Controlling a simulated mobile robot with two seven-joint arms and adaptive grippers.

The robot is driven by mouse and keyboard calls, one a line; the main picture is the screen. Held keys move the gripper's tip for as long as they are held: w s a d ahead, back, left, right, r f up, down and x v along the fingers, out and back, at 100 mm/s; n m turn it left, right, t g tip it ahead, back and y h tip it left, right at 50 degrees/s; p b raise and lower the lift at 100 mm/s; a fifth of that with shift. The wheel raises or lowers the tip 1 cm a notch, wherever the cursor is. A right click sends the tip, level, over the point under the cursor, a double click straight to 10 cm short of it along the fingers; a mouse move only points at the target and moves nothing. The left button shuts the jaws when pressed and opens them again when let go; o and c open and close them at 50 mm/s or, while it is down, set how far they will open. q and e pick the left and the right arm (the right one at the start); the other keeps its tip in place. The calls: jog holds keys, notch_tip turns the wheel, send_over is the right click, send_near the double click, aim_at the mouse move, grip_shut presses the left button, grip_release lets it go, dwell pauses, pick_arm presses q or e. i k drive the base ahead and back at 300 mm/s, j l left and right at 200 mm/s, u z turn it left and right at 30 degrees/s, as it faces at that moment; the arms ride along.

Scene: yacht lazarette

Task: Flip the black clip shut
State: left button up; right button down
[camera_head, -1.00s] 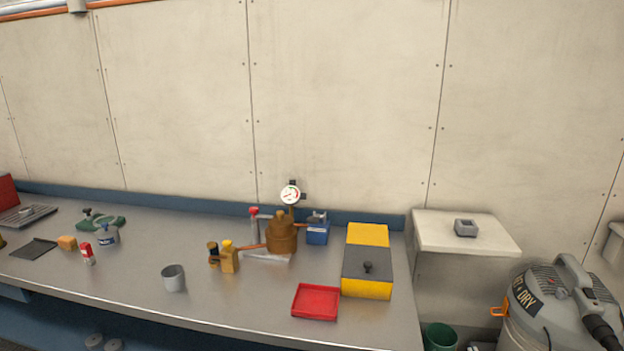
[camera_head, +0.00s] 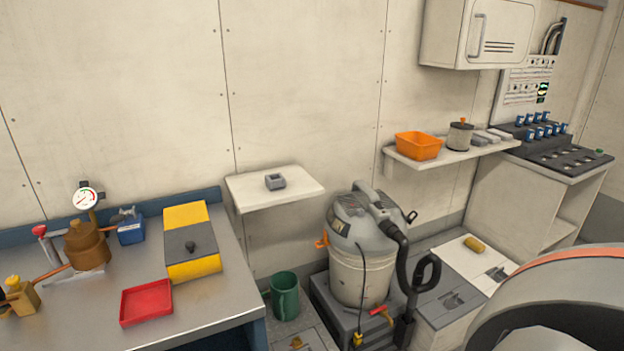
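A grey-and-white wet/dry vacuum (camera_head: 362,270) stands on a low grey platform, right of the workbench. A small black clip-like part (camera_head: 411,217) sticks out at the right side of its grey head, seeming to stand away from the drum; it is too small to tell for certain. An orange clip (camera_head: 322,240) juts out at the left side of the head. The black hose and handle cover part of the vacuum's front right. Neither of my grippers is in view.
The workbench holds a red tray (camera_head: 146,302) and a yellow-and-grey box (camera_head: 192,243). A green bucket (camera_head: 285,296) stands left of the vacuum. A white shelf (camera_head: 300,196) juts out above it. A large rounded grey object fills the near right corner.

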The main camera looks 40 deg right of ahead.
aim_at(410, 221)
jog(key=z, duration=1.85)
jog(key=u, duration=0.55)
jog(key=i+l+u, duration=0.15)
jog(key=l+u, duration=0.3)
jog(key=i+l+u, duration=0.1)
jog(key=l+u, duration=0.25)
jog(key=u, duration=0.15)
jog(key=l+u, duration=0.35)
jog(key=l, duration=1.25)
jog(key=k+l, duration=0.1)
jog(key=l, duration=0.55)
